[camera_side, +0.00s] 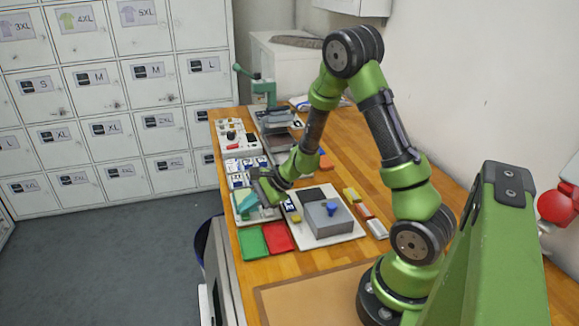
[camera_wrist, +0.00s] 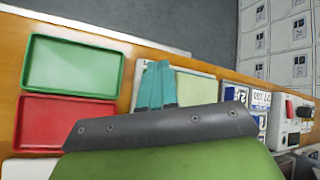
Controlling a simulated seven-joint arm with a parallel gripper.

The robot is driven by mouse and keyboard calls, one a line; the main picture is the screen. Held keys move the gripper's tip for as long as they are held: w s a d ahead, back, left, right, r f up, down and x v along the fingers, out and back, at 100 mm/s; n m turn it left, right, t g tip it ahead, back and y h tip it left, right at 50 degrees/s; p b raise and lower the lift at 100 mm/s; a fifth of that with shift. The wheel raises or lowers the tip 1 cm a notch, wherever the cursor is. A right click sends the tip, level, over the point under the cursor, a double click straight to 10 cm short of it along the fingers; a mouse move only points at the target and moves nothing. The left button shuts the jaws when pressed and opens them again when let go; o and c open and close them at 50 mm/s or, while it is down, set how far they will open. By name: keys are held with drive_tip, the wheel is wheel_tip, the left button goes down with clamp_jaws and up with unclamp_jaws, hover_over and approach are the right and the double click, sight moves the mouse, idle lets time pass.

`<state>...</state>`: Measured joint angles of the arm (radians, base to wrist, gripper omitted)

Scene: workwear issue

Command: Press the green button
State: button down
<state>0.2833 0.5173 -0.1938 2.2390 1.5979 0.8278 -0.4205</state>
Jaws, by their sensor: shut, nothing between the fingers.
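I cannot pick out a green button for certain in either view. A small control panel (camera_side: 236,138) with a red switch and a dark knob stands at the table's left edge; it also shows at the right of the wrist view (camera_wrist: 293,122). My gripper (camera_side: 264,188) is shut and empty, low over the boards beside the teal pieces (camera_side: 247,203). In the wrist view the teal pieces (camera_wrist: 155,86) lie beside a pale green pad (camera_wrist: 195,88), and a dark grey part of my gripper covers what lies below them.
A green tray (camera_side: 252,241) and a red tray (camera_side: 278,237) lie in front of my gripper. A grey box (camera_side: 327,219) with a blue knob stands to the right. A green lever press (camera_side: 262,88) stands at the back. Bare wood (camera_side: 350,158) lies right of the boards.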

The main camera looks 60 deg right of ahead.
sight(250, 217)
drive_tip(key=shift+r, duration=0.35)
drive_tip(key=shift+r, duration=2.5)
drive_tip(key=shift+s+a+f, duration=0.2)
drive_tip(key=shift+s, duration=0.05)
drive_tip(key=s+a+r+n+h, duration=0.1)
drive_tip(key=s+a+r+n, duration=0.4)
drive_tip(key=s+r+n, duration=0.3)
drive_tip(key=s+a+r+n+g+h, duration=0.1)
drive_tip(key=s+a+r+n, duration=0.4)
drive_tip(key=s+r+n, duration=0.3)
drive_tip(key=shift+s+a+r+n, duration=0.2)
drive_tip(key=shift+s+a+n, duration=0.1)
drive_tip(key=shift+s+n, duration=0.5)
